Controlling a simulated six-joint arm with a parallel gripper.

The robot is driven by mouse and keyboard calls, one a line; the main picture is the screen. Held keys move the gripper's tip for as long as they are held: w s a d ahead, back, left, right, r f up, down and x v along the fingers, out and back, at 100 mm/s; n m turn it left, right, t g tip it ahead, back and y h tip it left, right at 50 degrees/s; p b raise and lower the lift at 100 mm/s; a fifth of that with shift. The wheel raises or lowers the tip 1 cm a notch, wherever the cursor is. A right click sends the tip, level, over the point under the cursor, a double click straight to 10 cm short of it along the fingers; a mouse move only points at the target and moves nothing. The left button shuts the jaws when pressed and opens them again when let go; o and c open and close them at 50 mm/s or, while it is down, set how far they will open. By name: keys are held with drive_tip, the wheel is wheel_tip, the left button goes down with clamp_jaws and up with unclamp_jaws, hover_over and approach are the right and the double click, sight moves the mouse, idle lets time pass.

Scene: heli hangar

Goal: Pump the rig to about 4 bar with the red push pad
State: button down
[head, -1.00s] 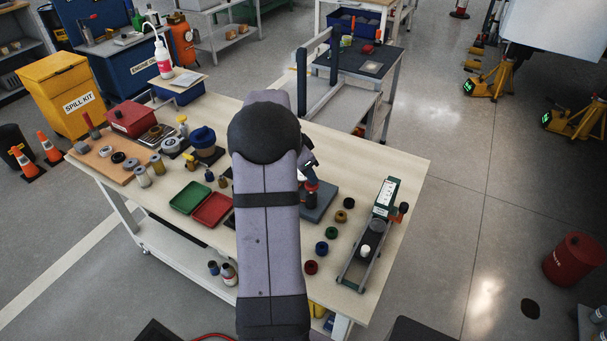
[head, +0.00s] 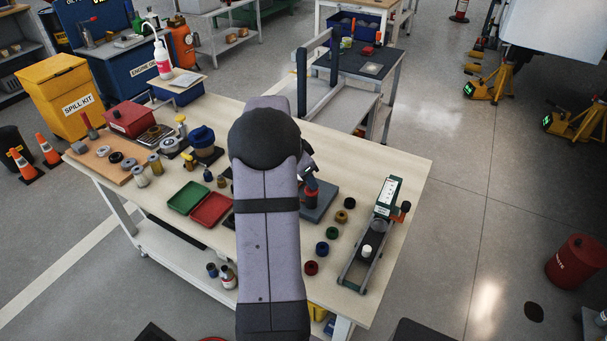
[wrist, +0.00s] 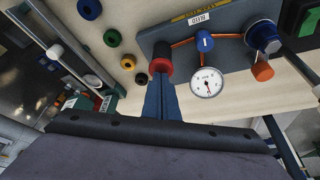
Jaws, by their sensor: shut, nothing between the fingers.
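The rig is a dark grey plate (wrist: 225,57) carrying a blue knob, orange pipes and a round white gauge (wrist: 206,82). Its dark needle points roughly downward, and the scale is too small to read. The red push pad (wrist: 161,67) sits on a black cylinder beside the gauge. My gripper (wrist: 160,80) is shut and empty, its blue fingers' tips right at the pad. I cannot tell whether they touch or press it. In the head view my arm hides most of the rig plate (head: 321,209) and the gripper; the red pad (head: 311,184) shows just right of the arm.
Several coloured rings, including a green one (head: 332,233), lie right of the rig. A long green-ended device (head: 373,240) stands beyond them. Green (head: 188,197) and red (head: 212,208) trays lie left of my arm.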

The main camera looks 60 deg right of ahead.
drive_tip(key=shift+a, duration=0.1)
drive_tip(key=shift+r+p, duration=0.9)
drive_tip(key=shift+r, duration=0.65)
drive_tip(key=shift+f, duration=0.25)
drive_tip(key=shift+f+b, duration=0.85)
drive_tip(key=shift+b, duration=0.15)
drive_tip(key=shift+r+p, duration=0.75)
drive_tip(key=shift+r, duration=0.35)
drive_tip(key=shift+r, duration=0.1)
